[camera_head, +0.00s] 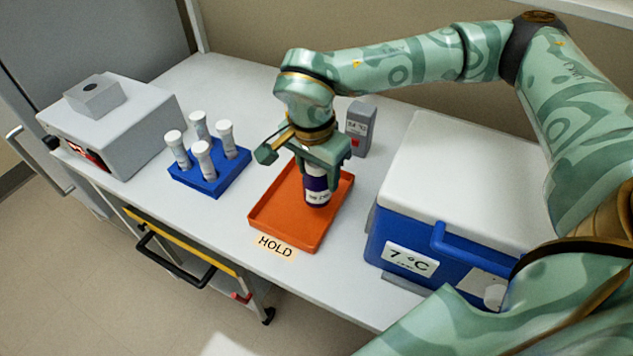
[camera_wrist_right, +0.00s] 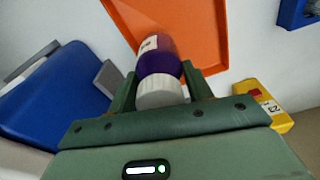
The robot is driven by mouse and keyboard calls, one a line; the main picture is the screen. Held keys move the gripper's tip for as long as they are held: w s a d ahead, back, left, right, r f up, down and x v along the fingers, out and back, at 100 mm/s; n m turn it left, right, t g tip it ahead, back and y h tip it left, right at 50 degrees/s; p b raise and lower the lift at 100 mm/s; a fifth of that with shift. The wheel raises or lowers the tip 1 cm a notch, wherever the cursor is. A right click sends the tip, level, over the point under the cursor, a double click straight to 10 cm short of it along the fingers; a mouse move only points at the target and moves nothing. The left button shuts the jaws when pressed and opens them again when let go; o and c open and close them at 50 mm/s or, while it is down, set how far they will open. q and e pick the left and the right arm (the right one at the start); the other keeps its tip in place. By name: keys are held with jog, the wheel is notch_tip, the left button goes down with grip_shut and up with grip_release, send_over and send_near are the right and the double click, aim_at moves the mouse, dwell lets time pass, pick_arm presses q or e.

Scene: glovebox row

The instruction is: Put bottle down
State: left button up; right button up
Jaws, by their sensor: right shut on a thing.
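A purple bottle (camera_head: 316,186) with a white label stands roughly upright at the orange tray (camera_head: 265,213) in the head view. My right gripper (camera_head: 318,160) is shut on the bottle near its top. In the right wrist view the bottle (camera_wrist_right: 165,62) has a white cap and sits between the fingers of my right gripper (camera_wrist_right: 160,85), with the orange tray (camera_wrist_right: 205,25) beyond it. I cannot tell whether the bottle's base touches the tray floor. A label reading HOLD (camera_head: 277,246) lies at the tray's front edge. My left gripper is not in view.
A blue rack (camera_head: 209,181) with several white-capped tubes stands left of the tray. A blue cooler (camera_head: 400,235) with a white lid and a 7 °C label stands to the right. A small grey device (camera_head: 361,130) is behind the tray. A grey box (camera_head: 125,130) stands at far left.

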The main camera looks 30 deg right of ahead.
aim_at(318, 183)
jog(key=shift+w+d+f+b, duration=0.15)
jog(key=shift+f+b, duration=0.1)
jog(key=shift+f, duration=0.7)
jog(key=shift+w+a+f+b, duration=0.1)
jog(key=shift+w+f+b, duration=0.1)
jog(key=shift+f, duration=0.7)
jog(key=shift+s+f, duration=0.1)
jog(key=o, duration=1.1)
jog(key=shift+c, duration=0.2)
jog(key=r+p, duration=0.1)
jog(key=r, duration=0.3)
jog(key=a+r+p, duration=0.1)
jog(key=r, duration=0.3)
jog(key=r+p, duration=0.1)
jog(key=r, duration=0.3)
jog(key=shift+s+a+r, duration=0.1)
jog(key=shift+s+a, duration=0.05)
jog(key=shift+s, duration=0.1)
